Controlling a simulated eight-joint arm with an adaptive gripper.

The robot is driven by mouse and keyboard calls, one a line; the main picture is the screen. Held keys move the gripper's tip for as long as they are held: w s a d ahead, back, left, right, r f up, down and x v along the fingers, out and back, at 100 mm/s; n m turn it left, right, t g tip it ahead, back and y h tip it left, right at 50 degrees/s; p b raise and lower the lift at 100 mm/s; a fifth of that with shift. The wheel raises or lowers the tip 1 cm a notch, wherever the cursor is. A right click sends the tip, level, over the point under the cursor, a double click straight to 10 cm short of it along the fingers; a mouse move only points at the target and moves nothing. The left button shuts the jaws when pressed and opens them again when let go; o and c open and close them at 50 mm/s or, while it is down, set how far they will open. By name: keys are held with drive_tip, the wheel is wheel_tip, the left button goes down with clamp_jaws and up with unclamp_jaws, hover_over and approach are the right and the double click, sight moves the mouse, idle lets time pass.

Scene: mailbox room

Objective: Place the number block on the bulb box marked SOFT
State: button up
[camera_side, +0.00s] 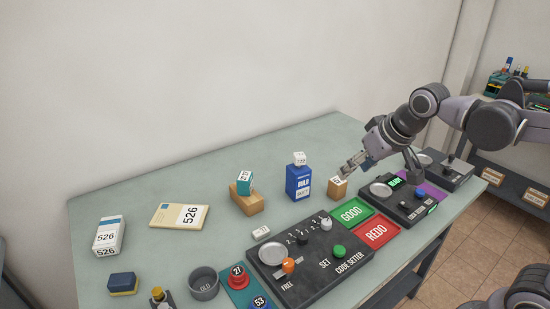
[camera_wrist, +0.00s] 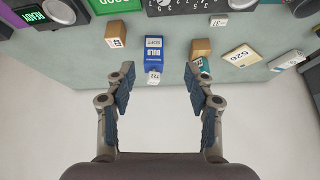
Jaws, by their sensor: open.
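The blue bulb box (camera_side: 299,184) stands upright at the middle of the table. Its white label is too small to read surely.
A tan block with a white label (camera_side: 337,187) stands below my gripper. Left of the bulb box, a teal box (camera_side: 244,182) rests on a wooden block (camera_side: 247,204). The code setter panel (camera_side: 312,262) and the GOOD tray (camera_side: 351,213) lie in front. The table behind the box is clear.

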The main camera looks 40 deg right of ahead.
drive_tip(key=s+f+n+t, duration=0.1)
drive_tip(key=s+f, duration=0.4)
drive_tip(key=s, duration=0.2)
drive_tip(key=shift+s+a+f, duration=0.15)
drive_tip(key=shift+s+a, duration=0.15)
drive_tip(key=shift+a, duration=0.15)
idle(0.8)
